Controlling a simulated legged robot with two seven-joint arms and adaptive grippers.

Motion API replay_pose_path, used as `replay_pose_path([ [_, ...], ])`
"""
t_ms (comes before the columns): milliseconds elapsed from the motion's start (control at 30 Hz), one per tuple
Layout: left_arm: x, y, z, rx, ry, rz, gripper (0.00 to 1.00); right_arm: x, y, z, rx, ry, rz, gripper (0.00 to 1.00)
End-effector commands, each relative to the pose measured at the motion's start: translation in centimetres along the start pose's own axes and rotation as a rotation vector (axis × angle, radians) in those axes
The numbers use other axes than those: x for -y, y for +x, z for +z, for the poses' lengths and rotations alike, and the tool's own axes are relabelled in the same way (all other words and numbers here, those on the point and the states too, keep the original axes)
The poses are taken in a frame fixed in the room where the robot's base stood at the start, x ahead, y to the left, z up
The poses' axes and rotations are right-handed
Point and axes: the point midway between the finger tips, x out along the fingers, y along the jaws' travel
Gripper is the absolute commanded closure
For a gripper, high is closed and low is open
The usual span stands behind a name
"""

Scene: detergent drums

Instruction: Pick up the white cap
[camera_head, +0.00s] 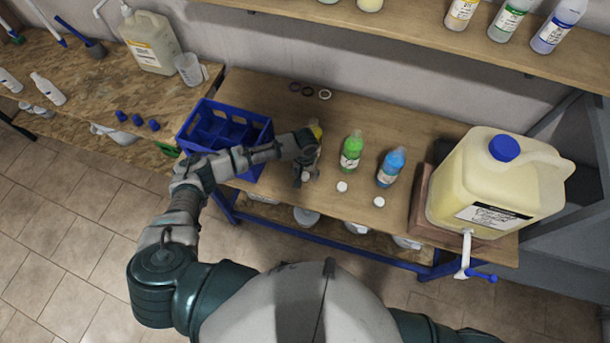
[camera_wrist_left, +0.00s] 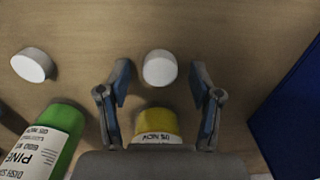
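Three white caps lie on the wooden table. One white cap (camera_wrist_left: 160,68) is between the fingertips of my left gripper (camera_wrist_left: 159,82) in the left wrist view, with a gap on both sides. In the head view this cap (camera_head: 306,176) shows only partly beside my left gripper (camera_head: 304,172), which points down at the table. The gripper is open and empty. A second cap (camera_head: 342,186) lies in front of the green bottle (camera_head: 351,151). A third cap (camera_head: 378,201) lies by the blue bottle (camera_head: 391,167). A yellow bottle (camera_wrist_left: 158,124) stands close to the gripper, partly hidden. My right gripper is out of view.
A blue divided crate (camera_head: 224,132) stands left of the gripper. A large yellow detergent drum (camera_head: 490,185) with a tap is at the right end. Several dark and white rings (camera_head: 309,91) lie at the back. Bare tabletop (camera_head: 400,125) lies behind the bottles.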

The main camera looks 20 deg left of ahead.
Motion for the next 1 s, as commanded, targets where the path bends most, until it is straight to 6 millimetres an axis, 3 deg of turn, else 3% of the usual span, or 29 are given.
replay_pose_path([
  [33, 0.0, 0.0, 0.0, 0.000, 0.000, 0.000, 0.45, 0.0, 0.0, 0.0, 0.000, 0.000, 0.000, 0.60],
  [200, 0.0, 0.0, 0.0, 0.000, -0.001, 0.000, 0.75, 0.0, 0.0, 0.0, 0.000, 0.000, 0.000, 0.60],
  [667, 0.0, -0.5, -0.1, 0.000, -0.001, 0.000, 0.75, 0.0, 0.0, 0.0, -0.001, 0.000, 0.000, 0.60],
  [933, 0.0, -3.6, -0.1, -0.002, -0.001, 0.002, 0.75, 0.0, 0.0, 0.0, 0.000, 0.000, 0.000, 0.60],
  [1000, -0.2, -3.7, 1.3, 0.004, 0.004, 0.001, 0.75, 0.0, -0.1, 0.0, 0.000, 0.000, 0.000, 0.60],
])
